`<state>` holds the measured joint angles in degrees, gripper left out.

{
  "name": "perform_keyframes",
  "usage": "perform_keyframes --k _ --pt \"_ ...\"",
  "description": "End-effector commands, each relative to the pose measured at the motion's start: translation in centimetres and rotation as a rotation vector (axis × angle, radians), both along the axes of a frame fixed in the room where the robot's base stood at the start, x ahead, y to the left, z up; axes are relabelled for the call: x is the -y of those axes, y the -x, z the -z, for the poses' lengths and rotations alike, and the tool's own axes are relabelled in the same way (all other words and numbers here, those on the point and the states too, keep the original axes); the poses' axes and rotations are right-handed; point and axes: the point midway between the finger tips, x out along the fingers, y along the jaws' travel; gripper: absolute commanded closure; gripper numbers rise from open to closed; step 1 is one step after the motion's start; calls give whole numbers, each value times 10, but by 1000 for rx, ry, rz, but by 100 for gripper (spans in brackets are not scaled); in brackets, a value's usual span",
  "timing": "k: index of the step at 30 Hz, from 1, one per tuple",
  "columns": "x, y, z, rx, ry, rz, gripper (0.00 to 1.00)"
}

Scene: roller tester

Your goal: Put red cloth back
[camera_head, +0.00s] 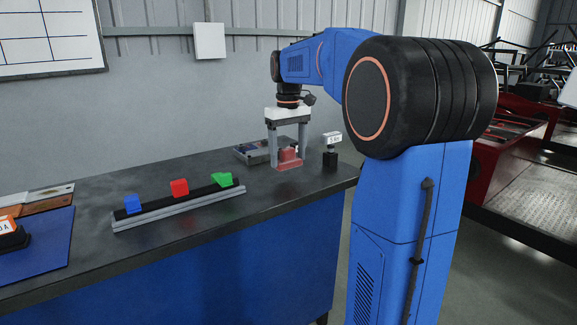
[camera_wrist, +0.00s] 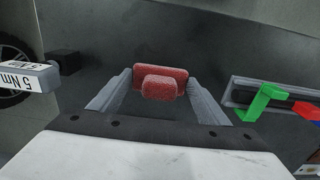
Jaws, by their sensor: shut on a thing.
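The red cloth (camera_head: 289,159) is a small red piece with a raised middle, near the right end of the dark workbench (camera_head: 90,233). My gripper (camera_head: 289,161) points down, with a finger on each side of the cloth's raised part. In the wrist view the red cloth (camera_wrist: 160,83) shows between the fingertips of my gripper (camera_wrist: 160,85). The gripper is shut on the cloth. I cannot tell whether the cloth touches the bench top or is slightly above it.
A grey rail (camera_head: 180,208) holds blue, red and green blocks. A grey tray (camera_head: 252,152) lies behind the gripper. A small stand labelled 5 Nm (camera_wrist: 28,78) is close beside it. A blue mat (camera_head: 40,247) lies at left. Bare bench lies between rail and cloth.

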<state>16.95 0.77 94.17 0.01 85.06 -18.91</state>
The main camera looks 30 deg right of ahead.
Motion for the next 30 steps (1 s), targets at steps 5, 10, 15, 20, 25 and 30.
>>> perform_keyframes --k 5,10,15,20,25,30 --pt "0 1 25 -2 -1 0 51" --pt "0 0 36 0 0 0 51" --pt "0 0 35 0 0 0 51" --pt "0 0 38 0 0 0 28" --pt "0 0 38 0 0 0 12" --pt "0 0 38 0 0 0 12"
